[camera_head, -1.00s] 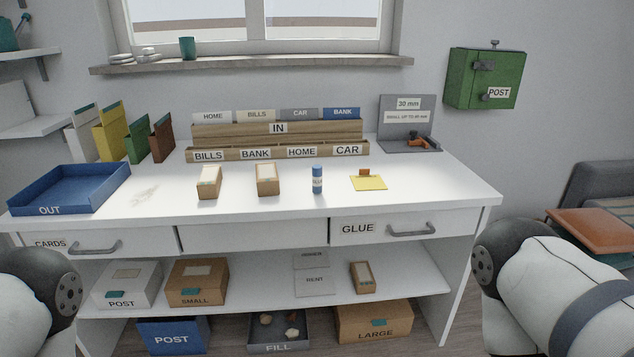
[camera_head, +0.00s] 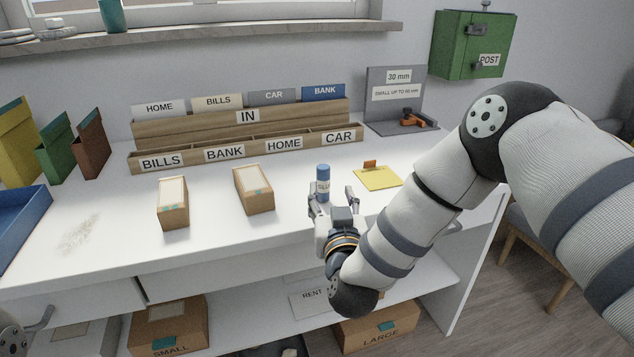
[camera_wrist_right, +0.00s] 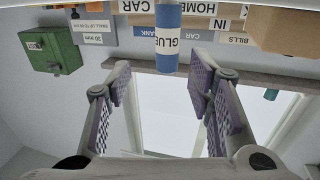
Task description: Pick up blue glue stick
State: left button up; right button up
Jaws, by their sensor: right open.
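The blue glue stick (camera_head: 323,181) stands upright on the white desk top, with a pale label band around its middle. My right gripper (camera_head: 333,194) is open just in front of it, fingers spread and pointing towards it. In the right wrist view, which is upside down, the glue stick (camera_wrist_right: 168,42) with its "GLUE" label shows at the top, laterally between the two open fingers (camera_wrist_right: 160,75). Whether the fingertips reach around it I cannot tell. Nothing is held. My left gripper is out of view.
Two cardboard boxes (camera_head: 173,203) (camera_head: 254,190) stand left of the glue stick. A yellow note pad (camera_head: 378,178) lies close on its right. The wooden letter sorter (camera_head: 240,150) stands behind. A blue tray (camera_head: 22,222) is at the far left, a grey gauge stand (camera_head: 394,97) at the back right.

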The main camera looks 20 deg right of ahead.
aim_at(324, 180)
jog(key=w, duration=0.5)
jog(key=w+b, duration=0.1)
jog(key=w, duration=0.2)
jog(key=shift+d, duration=0.3)
jog(key=shift+r, duration=0.1)
grip_shut()
